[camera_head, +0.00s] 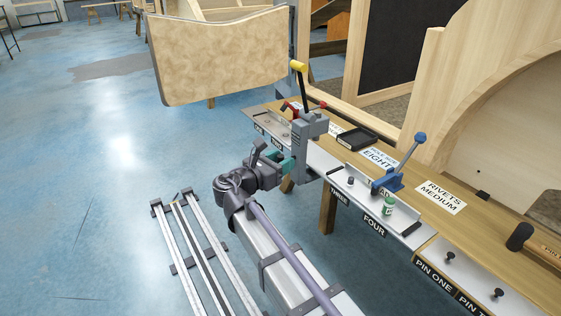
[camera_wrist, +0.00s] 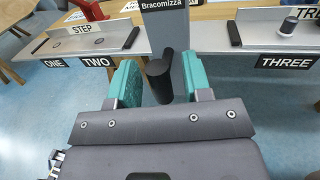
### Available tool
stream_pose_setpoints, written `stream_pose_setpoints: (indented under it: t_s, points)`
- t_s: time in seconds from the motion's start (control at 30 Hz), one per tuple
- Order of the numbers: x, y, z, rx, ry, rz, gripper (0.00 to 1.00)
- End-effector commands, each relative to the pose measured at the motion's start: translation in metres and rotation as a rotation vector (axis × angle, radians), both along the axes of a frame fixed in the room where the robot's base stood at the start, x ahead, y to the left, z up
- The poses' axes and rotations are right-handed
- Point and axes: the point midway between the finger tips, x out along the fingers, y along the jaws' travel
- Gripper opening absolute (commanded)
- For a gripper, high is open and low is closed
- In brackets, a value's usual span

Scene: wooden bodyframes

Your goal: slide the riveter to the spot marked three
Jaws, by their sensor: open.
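My gripper (camera_head: 285,166) is close in front of the riveter in the head view. The THREE label (camera_wrist: 286,62) lies right of the riveter; it also shows in the head view (camera_head: 338,195).
A black tray (camera_head: 357,139) lies behind. Metal rails (camera_head: 197,245) lie on the blue floor.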

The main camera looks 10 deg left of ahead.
Motion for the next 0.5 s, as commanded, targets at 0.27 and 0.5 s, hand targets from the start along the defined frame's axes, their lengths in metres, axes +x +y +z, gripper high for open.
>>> stream_pose_setpoints:
  t_s: [0.27,0.5]
  points:
    - [-0.0004,0.0002,0.0000,0.000,0.000,0.000,0.29]
    - [-0.0005,0.0003,0.0000,0.000,0.000,0.000,0.06]
